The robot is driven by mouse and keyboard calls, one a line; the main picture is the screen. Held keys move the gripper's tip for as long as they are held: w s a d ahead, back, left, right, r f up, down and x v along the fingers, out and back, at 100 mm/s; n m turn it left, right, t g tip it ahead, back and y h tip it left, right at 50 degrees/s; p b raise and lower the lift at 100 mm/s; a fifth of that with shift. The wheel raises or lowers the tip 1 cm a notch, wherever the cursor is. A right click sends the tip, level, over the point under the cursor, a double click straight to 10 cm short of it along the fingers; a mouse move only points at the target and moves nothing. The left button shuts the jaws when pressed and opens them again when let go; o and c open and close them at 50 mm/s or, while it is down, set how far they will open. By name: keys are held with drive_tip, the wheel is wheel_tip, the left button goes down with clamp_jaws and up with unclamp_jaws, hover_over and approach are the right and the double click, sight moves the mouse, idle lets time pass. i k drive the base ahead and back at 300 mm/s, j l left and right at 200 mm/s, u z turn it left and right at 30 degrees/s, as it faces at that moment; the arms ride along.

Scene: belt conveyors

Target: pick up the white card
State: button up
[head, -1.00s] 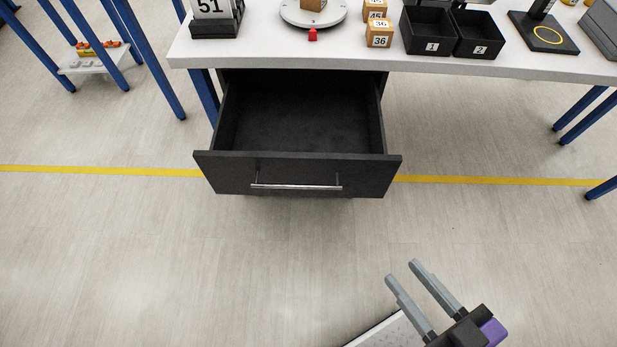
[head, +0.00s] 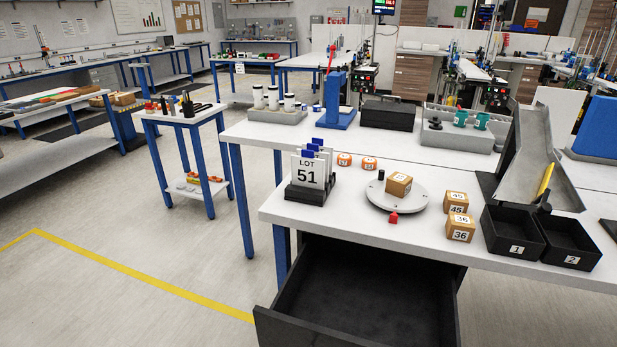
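A white card (head: 308,173) printed "LOT 51" stands upright in a black holder (head: 305,195) near the left front of the white table. More white cards with blue tops (head: 318,147) stand close behind it in the same holder. My gripper is not in the head view now, so its opening cannot be seen.
An open, empty black drawer (head: 365,290) juts out below the table (head: 450,250). A round grey turntable (head: 380,199) with a cardboard box (head: 398,184) stands right of the holder. Numbered boxes (head: 460,227) and black bins (head: 511,234) stand farther right. Floor at left is open.

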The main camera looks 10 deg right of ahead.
sight(307, 171)
drive_tip(key=i+j+z, duration=0.1)
drive_tip(key=z, duration=0.5)
drive_tip(key=i+j+z, duration=0.15)
drive_tip(key=j+z, duration=0.3)
drive_tip(key=j, duration=0.3)
drive_tip(key=j+z, duration=0.4)
drive_tip(key=j, duration=0.35)
